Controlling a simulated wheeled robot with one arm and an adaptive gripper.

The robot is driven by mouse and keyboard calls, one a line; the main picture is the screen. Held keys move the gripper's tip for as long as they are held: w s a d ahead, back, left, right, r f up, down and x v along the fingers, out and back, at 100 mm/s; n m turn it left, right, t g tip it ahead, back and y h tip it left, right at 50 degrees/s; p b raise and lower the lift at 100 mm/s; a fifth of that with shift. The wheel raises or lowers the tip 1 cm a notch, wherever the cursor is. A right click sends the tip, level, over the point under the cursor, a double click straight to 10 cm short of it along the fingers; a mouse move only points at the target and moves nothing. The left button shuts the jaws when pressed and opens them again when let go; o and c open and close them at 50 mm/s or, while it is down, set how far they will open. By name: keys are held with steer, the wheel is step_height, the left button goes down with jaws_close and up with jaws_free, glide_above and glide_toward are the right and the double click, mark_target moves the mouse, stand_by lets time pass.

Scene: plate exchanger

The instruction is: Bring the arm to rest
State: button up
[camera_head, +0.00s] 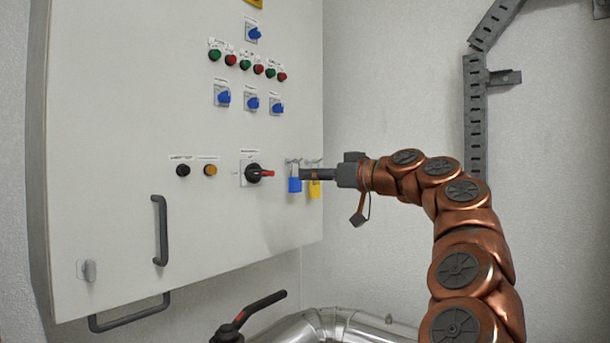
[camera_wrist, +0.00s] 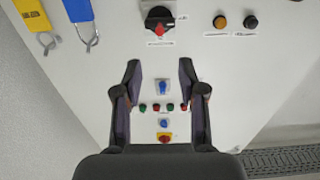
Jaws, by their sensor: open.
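My copper-coloured arm (camera_head: 462,230) reaches in from the lower right of the head view. Its gripper (camera_head: 304,174) points left, in front of the white control cabinet (camera_head: 110,110). In the wrist view my gripper (camera_wrist: 160,66) shows two dark fingers spread apart with nothing between them. The cabinet face with its buttons lies beyond them. In the head view the gripper overlaps a blue padlock (camera_head: 294,185) and a yellow padlock (camera_head: 315,190). Contact cannot be told there. In the wrist view both padlocks appear off to the upper left, apart from the fingers.
A black rotary switch with a red handle (camera_head: 260,173) sits left of the padlocks. Several buttons and blue knobs (camera_head: 224,98) are above. Silver pipework (camera_head: 335,325) with a black-handled valve (camera_head: 258,307) stands below. A grey cable tray (camera_head: 474,115) runs up the right wall.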

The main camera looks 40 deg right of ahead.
steer(key=shift+s+d, duration=0.1)
steer(key=shift+s, duration=0.45)
steer(key=a+f+n+g+y, duration=0.15)
steer(key=a+f+g, duration=0.35)
steer(key=a, duration=0.9)
steer(key=a+f+n+g+y, duration=0.1)
steer(key=a+f+g+y, duration=0.15)
steer(key=a+f, duration=0.8)
steer(key=s+a+f+g+h, duration=0.2)
steer(key=s+a+f+g, duration=0.15)
steer(key=a+f, duration=0.45)
steer(key=s+a+f+m+g+h, duration=0.25)
steer(key=s+a+f+g, duration=0.2)
steer(key=s+f, duration=0.85)
steer(key=s+d+f+m+g+h, duration=0.1)
steer(key=s+d+f+g, duration=0.1)
steer(key=s+f, duration=0.5)
steer(key=s+d+f+m+g+h, duration=0.1)
steer(key=s+d+f+g+h, duration=0.1)
steer(key=s+f, duration=0.5)
steer(key=shift+s+d+f+m, duration=0.2)
steer(key=shift+s+d+m, duration=0.15)
steer(key=shift+s, duration=0.6)
